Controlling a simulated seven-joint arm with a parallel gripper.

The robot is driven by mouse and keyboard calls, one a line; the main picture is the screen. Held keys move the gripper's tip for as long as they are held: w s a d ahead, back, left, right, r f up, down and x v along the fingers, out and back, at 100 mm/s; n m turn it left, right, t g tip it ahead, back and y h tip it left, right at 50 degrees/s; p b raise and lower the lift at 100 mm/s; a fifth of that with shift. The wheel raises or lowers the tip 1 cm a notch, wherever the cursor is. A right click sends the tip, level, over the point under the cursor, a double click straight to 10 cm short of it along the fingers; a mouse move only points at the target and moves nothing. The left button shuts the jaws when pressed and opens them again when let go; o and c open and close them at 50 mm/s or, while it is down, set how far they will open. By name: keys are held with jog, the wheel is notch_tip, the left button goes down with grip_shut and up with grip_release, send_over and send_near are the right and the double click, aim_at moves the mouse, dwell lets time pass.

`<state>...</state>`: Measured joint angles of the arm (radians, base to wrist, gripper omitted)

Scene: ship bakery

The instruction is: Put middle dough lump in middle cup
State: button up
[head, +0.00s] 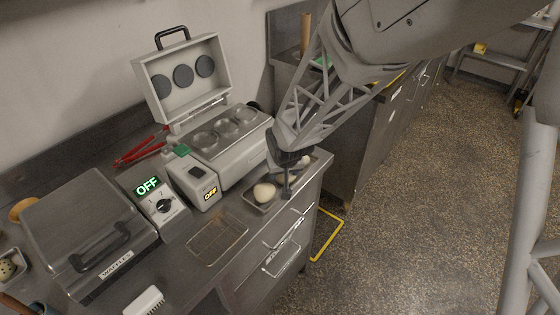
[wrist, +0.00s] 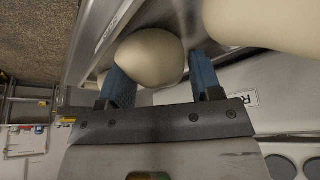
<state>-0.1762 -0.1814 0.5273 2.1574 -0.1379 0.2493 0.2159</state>
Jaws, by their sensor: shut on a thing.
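My gripper (head: 286,188) points down over the dough tray (head: 258,207) at the counter's right end. In the wrist view its blue fingers (wrist: 160,80) are shut on a pale, rounded dough lump, the middle one (wrist: 148,56). In the head view my gripper mostly hides this lump; I cannot tell whether it is clear of the tray. Another lump (head: 264,193) lies left of the gripper, and a third (head: 305,160) shows behind it. The middle cup (head: 223,128) is the centre one of three round cups in the open machine, and it looks empty.
The machine's lid (head: 180,80) stands open behind the cups. A control box reading OFF (head: 196,184) stands at its front left. A wire rack (head: 217,242), a waffle maker (head: 88,235) and red tongs (head: 140,148) are further left.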

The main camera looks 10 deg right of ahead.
jog(key=shift+r, duration=0.1)
jog(key=shift+r, duration=0.8)
jog(key=shift+s+r, duration=0.1)
jog(key=shift+r, duration=0.85)
jog(key=s+d+r, duration=0.1)
jog(key=s+d, duration=0.1)
jog(key=s, duration=1.3)
jog(key=shift+s+d+r, duration=0.15)
jog(key=shift+s+d, duration=0.1)
jog(key=w+a+r+n, duration=0.1)
jog(key=w+a+r, duration=0.4)
jog(key=w+a, duration=0.1)
jog(key=w+a+r+n+y, duration=0.1)
jog(key=w+a+r+n, duration=0.1)
jog(key=w+a+r, duration=0.3)
jog(key=w+a, duration=0.2)
jog(key=w, duration=0.2)
jog(key=shift+r+g, duration=0.2)
jog(key=shift+g, duration=0.1)
jog(key=shift+w+a, duration=0.15)
jog(key=w+a, duration=0.1)
jog(key=w, duration=0.4)
jog(key=w+a+f, duration=0.1)
jog(key=w+a, duration=0.1)
jog(key=w, duration=0.3)
jog(key=w+a, duration=0.2)
jog(key=w, duration=0.3)
jog(key=shift+a+f, duration=0.1)
jog(key=shift+f, duration=0.15)
